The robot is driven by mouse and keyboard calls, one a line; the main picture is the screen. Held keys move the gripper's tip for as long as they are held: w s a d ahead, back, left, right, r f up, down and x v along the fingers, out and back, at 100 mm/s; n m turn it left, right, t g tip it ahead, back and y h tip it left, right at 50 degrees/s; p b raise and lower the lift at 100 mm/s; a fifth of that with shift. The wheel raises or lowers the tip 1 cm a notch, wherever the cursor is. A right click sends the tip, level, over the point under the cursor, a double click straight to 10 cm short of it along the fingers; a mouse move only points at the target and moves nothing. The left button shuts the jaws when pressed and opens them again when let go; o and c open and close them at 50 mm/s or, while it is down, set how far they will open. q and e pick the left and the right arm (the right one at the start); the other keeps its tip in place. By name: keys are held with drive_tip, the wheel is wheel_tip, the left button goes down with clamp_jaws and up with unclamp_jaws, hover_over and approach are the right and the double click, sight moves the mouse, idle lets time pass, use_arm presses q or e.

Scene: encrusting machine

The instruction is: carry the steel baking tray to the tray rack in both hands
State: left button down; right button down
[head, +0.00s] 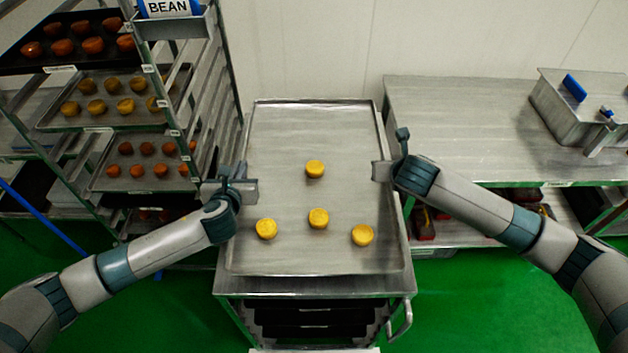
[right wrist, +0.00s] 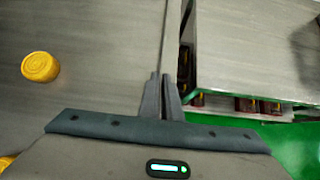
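The steel baking tray (head: 280,150) lies flat on top of a wheeled metal cart (head: 300,284), with a few round yellow pastries on it. My left gripper (head: 244,190) is at the tray's left rim; its fingertips do not show clearly. My right gripper (head: 382,172) is at the tray's right rim. In the right wrist view its two fingers (right wrist: 161,98) are close together with the tray's rim line between them, so it looks shut on the rim. The tray rack (head: 222,75) stands at the left, holding several trays of pastries.
A bin marked BEAN (head: 170,8) sits on the rack. The white wall is behind; green floor is open in front.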

use_arm(q)
drive_tip(key=shift+f, duration=0.1)
use_arm(e)
drive_tip(key=shift+d+f, duration=0.1)
drive_tip(key=shift+f, duration=0.05)
idle(0.4)
